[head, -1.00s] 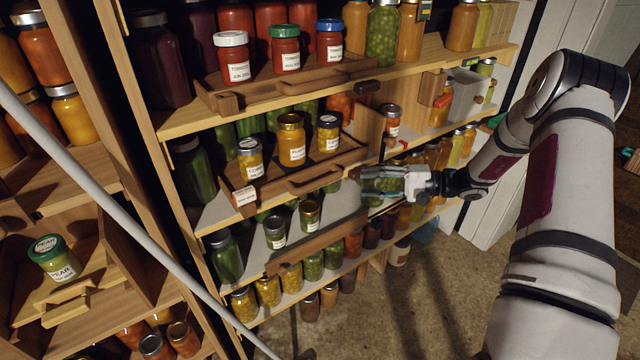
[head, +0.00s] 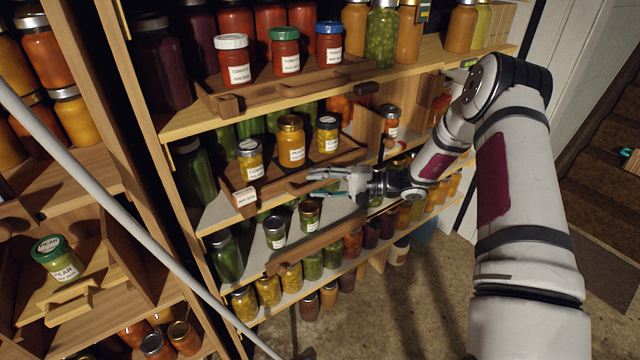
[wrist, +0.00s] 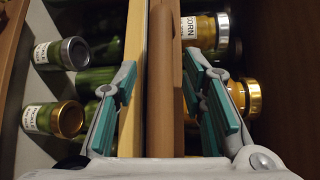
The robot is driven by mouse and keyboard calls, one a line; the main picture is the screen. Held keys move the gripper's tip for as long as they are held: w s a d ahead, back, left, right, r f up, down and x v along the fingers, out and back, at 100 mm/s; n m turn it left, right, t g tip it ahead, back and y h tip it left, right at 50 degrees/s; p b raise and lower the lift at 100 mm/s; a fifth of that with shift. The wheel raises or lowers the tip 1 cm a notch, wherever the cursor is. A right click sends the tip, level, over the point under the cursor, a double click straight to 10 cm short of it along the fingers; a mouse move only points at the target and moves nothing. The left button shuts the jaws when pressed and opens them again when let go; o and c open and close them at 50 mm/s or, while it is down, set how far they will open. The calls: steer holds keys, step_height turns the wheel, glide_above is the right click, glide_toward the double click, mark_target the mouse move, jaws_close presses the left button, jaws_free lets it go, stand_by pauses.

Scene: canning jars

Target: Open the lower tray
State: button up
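The lower tray (head: 352,237) has a brown wooden front with a handle, and holds two labelled jars, one silver-lidded (head: 275,232) and one gold-lidded (head: 309,216). Both jars show at the left in the wrist view (wrist: 75,54). My gripper (head: 320,183) is open and empty, above the lower tray, at the right part of the middle tray's front (head: 300,188). In the wrist view my open fingers (wrist: 162,75) lie on either side of a shelf edge (wrist: 132,125) and a brown wooden strip (wrist: 160,100). I cannot tell whether they touch them.
An upper tray (head: 290,90) holds tomato jars. More jars fill the shelves around.

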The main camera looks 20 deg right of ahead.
jaws_close()
steer(key=shift+s, duration=0.15)
steer(key=s+d+p, duration=0.3)
steer(key=s+p, duration=0.1)
steer(key=s, duration=0.6)
steer(key=s+d+p, duration=0.3)
steer(key=s+p, duration=0.1)
steer(key=s, duration=0.5)
steer(key=shift+s+d, duration=0.3)
steer(key=shift+s, duration=0.05)
jaws_free()
